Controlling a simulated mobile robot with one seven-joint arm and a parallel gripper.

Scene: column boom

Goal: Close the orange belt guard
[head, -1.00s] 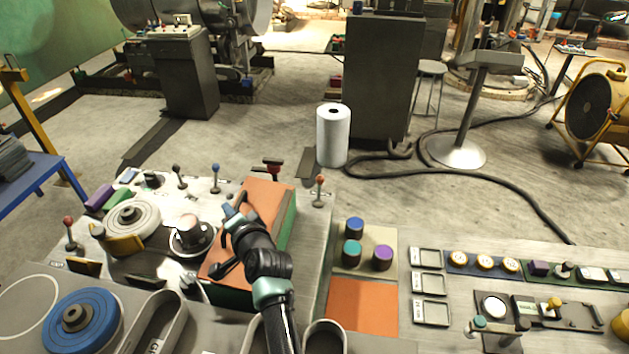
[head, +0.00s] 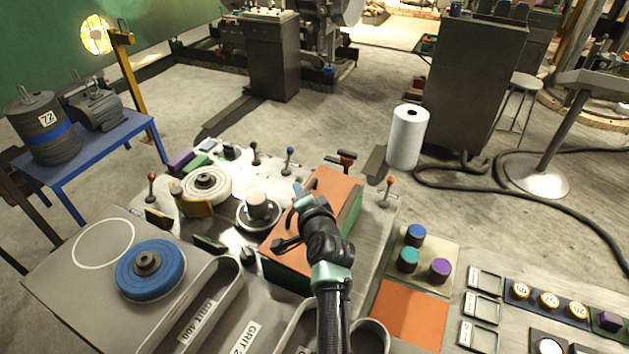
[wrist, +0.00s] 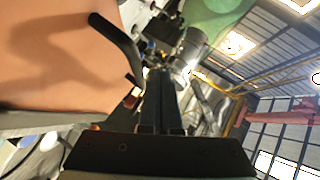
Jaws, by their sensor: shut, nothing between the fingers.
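The orange belt guard (head: 337,185) is a box-like cover with an orange top and green sides, on the grey bench in the middle of the head view. My arm crosses in front of it and hides its middle. My gripper (head: 300,194) is over the guard's left side, its fingers shut and empty. In the wrist view the shut fingers (wrist: 160,100) point away beside the guard's orange face (wrist: 60,55). A black bent bar (wrist: 118,42) stands near that face's edge. I cannot tell whether gripper and guard touch, or how far open the guard is.
Left of the guard are a round metal holder (head: 258,212), a pale wheel (head: 207,184) and several levers. A red-topped lever (head: 389,188) stands close at its right. Coloured knobs (head: 409,259) and an orange plate (head: 410,313) lie right of my arm.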

